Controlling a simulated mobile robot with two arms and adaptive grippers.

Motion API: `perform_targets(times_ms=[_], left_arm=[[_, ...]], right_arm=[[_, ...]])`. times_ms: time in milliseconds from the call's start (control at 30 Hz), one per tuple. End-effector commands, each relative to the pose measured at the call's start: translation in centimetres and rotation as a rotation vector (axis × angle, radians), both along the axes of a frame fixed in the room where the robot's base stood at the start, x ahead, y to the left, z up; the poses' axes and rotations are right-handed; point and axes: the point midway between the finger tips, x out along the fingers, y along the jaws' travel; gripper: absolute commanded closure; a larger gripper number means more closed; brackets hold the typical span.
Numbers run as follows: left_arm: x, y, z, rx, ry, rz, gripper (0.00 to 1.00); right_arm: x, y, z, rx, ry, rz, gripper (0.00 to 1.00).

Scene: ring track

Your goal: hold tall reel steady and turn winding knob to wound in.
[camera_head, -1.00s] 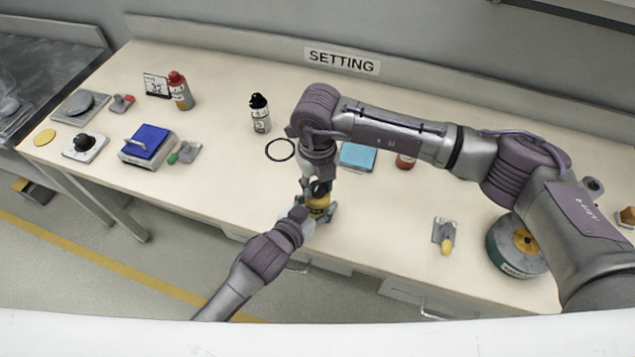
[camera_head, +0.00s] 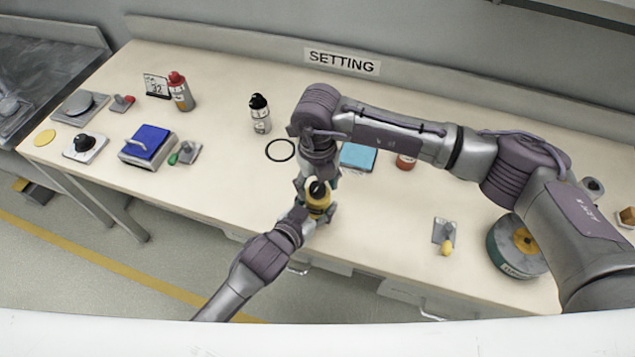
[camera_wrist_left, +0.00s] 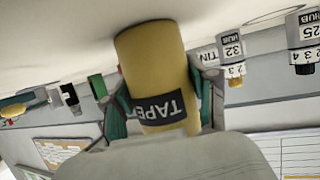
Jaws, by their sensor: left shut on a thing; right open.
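The tall reel (camera_head: 319,201) is a yellow upright cylinder near the table's front edge, with a black winding knob (camera_head: 317,188) on top. In the left wrist view the reel (camera_wrist_left: 155,62) fills the middle, with a black label reading TAPE. My left gripper (camera_wrist_left: 163,100) is shut around the reel's side, one green-padded finger on each side. My right gripper (camera_head: 318,181) is open, pointing down right at the knob from above. I cannot tell whether its fingers touch the knob. The knob's mark cannot be read.
A black ring (camera_head: 280,150) lies left of the reel. A black-capped bottle (camera_head: 260,115) stands behind it. A light blue block (camera_head: 357,156) and a red-brown jar (camera_head: 405,161) are partly behind my right arm. A large drum (camera_head: 506,255) and a yellow-handled switch (camera_head: 445,238) are to the right.

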Motion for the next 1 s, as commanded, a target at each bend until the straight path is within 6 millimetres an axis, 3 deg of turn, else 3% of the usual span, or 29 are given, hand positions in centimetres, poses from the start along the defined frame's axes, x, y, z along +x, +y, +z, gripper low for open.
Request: perform_targets(times_ms=[133,267,700,1000], left_arm=[[0.0,0.0,0.0,0.001,0.001,0.000,0.84],[0.0,0.0,0.0,0.001,0.001,0.000,0.84],[0.0,0.0,0.0,0.000,0.000,0.000,0.84],[0.0,0.0,0.0,0.000,0.000,0.000,0.84]], right_arm=[[0.0,0.0,0.3,0.000,0.000,0.001,0.38],[0.1,0.0,1.8,0.001,-0.002,0.001,0.38],[0.1,0.0,10.4,0.000,-0.003,0.000,0.38],[0.0,0.0,12.0,-0.001,0.001,0.000,0.38]])
